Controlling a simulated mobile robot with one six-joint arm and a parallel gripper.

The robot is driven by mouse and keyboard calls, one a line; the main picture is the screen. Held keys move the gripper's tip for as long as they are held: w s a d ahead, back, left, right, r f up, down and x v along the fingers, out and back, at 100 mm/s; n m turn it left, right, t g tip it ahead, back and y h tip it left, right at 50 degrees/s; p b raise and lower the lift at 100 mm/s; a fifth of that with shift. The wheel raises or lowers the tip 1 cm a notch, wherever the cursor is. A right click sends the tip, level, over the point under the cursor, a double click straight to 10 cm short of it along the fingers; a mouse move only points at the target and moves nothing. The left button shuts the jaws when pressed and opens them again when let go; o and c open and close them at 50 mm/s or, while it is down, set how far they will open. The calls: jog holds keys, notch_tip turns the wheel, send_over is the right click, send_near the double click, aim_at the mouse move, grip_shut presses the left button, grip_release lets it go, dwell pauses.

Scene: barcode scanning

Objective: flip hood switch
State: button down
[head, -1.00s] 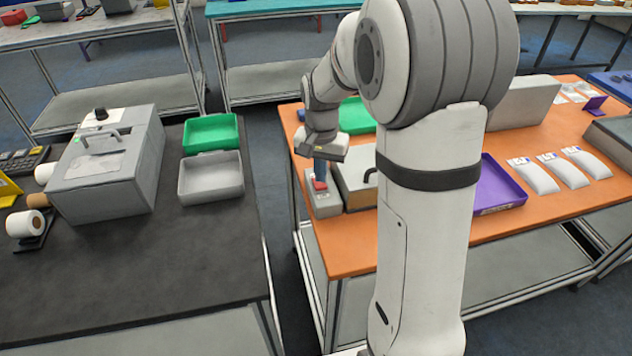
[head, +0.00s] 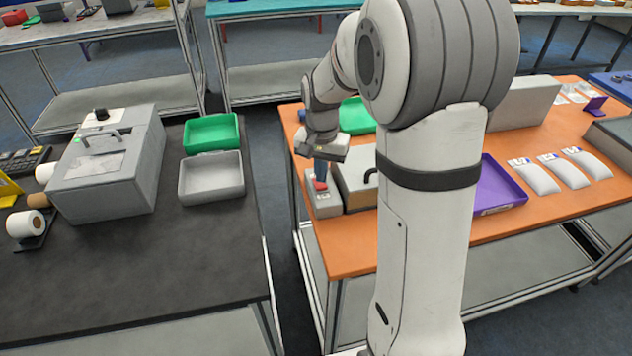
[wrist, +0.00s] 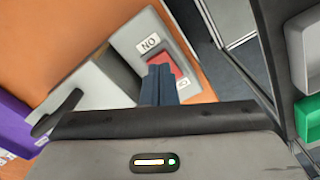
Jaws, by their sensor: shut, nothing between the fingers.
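The hood switch is a red rocker (wrist: 168,68) on a grey box (wrist: 193,62), with a label reading "ON" at one end and another label partly covered at the other. In the head view the switch box (head: 325,207) stands near the left edge of the orange table, beside a grey box with a dark handle. My gripper (wrist: 160,72) is shut and empty. Its dark blue fingers point down at the red rocker and hide part of it. In the head view the fingertips (head: 320,180) are at the rocker; I cannot tell whether they touch it.
The grey box with the dark handle (head: 354,172) is right beside the switch box. A green tray (head: 357,108) lies behind, and a purple tray (head: 500,205) to the right. Left of the gap stands a black table (head: 150,270) with trays and a printer-like box.

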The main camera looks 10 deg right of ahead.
aim_at(321, 186)
jog(key=shift+f+b, duration=0.7)
jog(key=shift+f, duration=0.25)
dwell(0.9)
jog(key=shift+r, duration=0.1)
jog(key=shift+r+p, duration=2.6)
jog(key=shift+r, duration=0.85)
